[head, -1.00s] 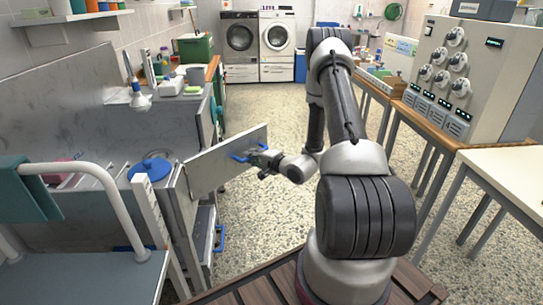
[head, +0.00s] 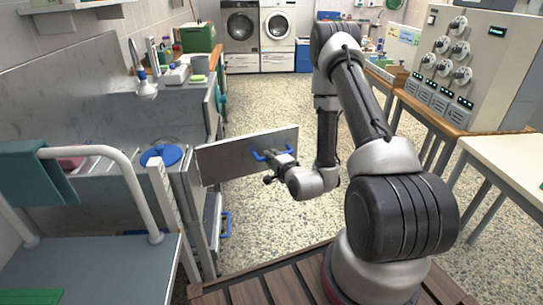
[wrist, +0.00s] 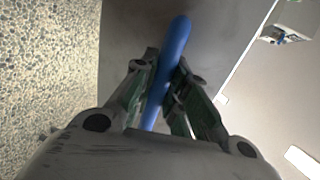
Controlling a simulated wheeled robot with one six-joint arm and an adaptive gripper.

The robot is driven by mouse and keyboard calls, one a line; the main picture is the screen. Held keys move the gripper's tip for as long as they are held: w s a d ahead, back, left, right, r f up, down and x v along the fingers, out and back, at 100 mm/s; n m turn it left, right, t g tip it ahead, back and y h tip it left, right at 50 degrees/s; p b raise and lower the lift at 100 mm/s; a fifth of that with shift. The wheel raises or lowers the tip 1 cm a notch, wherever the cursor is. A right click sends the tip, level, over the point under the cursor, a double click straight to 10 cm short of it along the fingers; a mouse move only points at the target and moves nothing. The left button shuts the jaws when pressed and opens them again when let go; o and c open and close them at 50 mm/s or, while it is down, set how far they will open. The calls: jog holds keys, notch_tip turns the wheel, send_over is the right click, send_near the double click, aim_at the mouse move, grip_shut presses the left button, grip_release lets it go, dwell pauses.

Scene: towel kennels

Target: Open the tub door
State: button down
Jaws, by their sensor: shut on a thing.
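The tub door (head: 225,158) is a grey metal panel on the side of the steel tub (head: 90,85). It stands swung outward from the tub's side, over the floor. Its blue handle (head: 272,156) is on the face toward me. My gripper (head: 270,168) is at this handle, and the wrist view shows the blue bar (wrist: 168,75) between the two fingers of my gripper (wrist: 163,88), which are closed on it. The door's grey face fills the middle behind the bar in the wrist view.
A white-railed step (head: 95,270) with a teal towel (head: 38,175) stands at the front left. Tables and a control cabinet (head: 480,60) line the right. The speckled floor (head: 265,100) beyond the door is clear.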

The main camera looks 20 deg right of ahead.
dwell(0.3)
jog(key=c, duration=1.4)
grip_release()
jog(key=v, duration=0.7)
jog(key=shift+s, duration=0.3)
